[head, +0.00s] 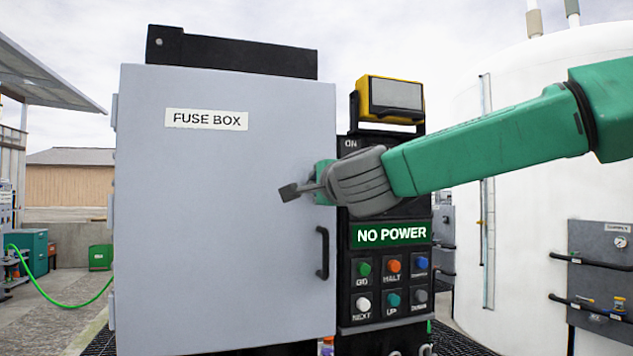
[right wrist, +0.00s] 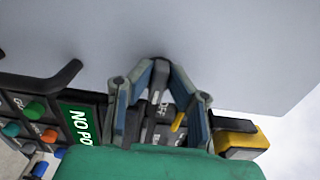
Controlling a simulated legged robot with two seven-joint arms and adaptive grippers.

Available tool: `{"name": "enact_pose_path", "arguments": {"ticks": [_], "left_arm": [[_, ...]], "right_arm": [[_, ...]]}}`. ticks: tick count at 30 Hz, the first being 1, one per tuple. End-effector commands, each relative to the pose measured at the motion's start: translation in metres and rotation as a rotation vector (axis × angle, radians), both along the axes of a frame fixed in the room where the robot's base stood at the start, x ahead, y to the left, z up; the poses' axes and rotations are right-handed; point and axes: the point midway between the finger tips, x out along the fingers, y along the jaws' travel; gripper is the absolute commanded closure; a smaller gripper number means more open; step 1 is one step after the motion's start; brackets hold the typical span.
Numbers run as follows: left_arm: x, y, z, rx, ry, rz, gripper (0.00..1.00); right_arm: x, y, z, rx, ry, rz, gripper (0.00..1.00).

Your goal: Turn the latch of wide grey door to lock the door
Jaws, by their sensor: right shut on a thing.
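The wide grey door (head: 220,250), labelled FUSE BOX, looks closed, with a black pull handle (head: 322,253) near its right edge. My right gripper (head: 308,188) reaches in from the right at that edge, above the handle. The dark latch (head: 288,192) sticks out at the gripper's tip, pointing left over the door. In the right wrist view the dark latch (right wrist: 157,82) lies between the fingers of my right gripper (right wrist: 163,70), which are shut on it. The gripper partly hides the latch and its mount. My left gripper is not in view.
A control panel with a NO POWER sign (head: 391,233) and several coloured buttons stands right of the door. A yellow-framed lamp (head: 391,97) sits above it. A white tank (head: 535,150) and a grey panel (head: 600,265) are farther right. The space before the door is clear.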

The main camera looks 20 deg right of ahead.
Motion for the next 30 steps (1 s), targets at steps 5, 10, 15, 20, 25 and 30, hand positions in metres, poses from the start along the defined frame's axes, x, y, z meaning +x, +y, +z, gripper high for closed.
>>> {"name": "enact_pose_path", "arguments": {"ticks": [5, 10, 15, 20, 25, 30], "left_arm": [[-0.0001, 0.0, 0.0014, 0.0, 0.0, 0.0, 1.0], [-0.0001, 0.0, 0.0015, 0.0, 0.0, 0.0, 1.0], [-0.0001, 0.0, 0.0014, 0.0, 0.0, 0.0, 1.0], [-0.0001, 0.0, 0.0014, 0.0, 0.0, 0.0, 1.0], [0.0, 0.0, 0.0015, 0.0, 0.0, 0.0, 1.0], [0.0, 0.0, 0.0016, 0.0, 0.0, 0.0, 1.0]], "right_arm": [[0.0004, 0.0012, -0.0056, -0.029, 0.009, 0.003, 1.0], [0.0004, 0.0012, -0.0064, -0.036, 0.009, 0.003, 1.0], [0.0005, 0.0013, -0.0068, -0.036, 0.01, 0.004, 1.0], [0.0006, 0.0013, -0.0069, -0.035, 0.01, 0.004, 0.66], [-0.0004, 0.0009, -0.0039, -0.034, 0.005, 0.002, 0.66], [-0.0012, 0.0007, -0.002, -0.032, 0.002, 0.002, 0.66]]}}
